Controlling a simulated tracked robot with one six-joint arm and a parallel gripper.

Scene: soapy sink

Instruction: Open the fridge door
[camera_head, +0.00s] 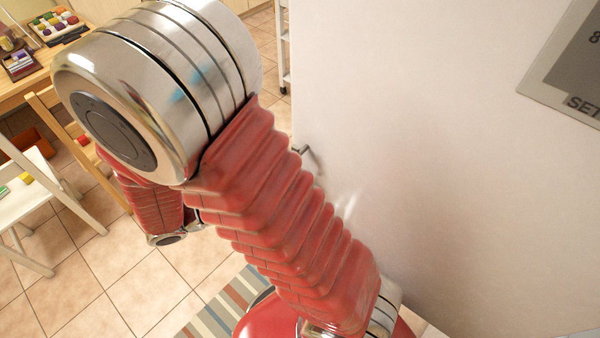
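A large white upright panel (430,170) fills the right half of the view; it looks like the fridge door, but I cannot be sure. A grey display (575,65) marked "8" and "SET" is on it at the upper right. A small metal piece like a handle (302,150) shows near the panel's left edge, partly hidden by my arm. My red-sleeved arm crosses the middle. My gripper does not show. I see no gap that tells whether the door is open or shut.
A wooden table (15,92) with colourful items stands at the upper left. A striped rug (215,305) lies on the tiled floor at the bottom. Bare tiles (105,265) show at the lower left.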

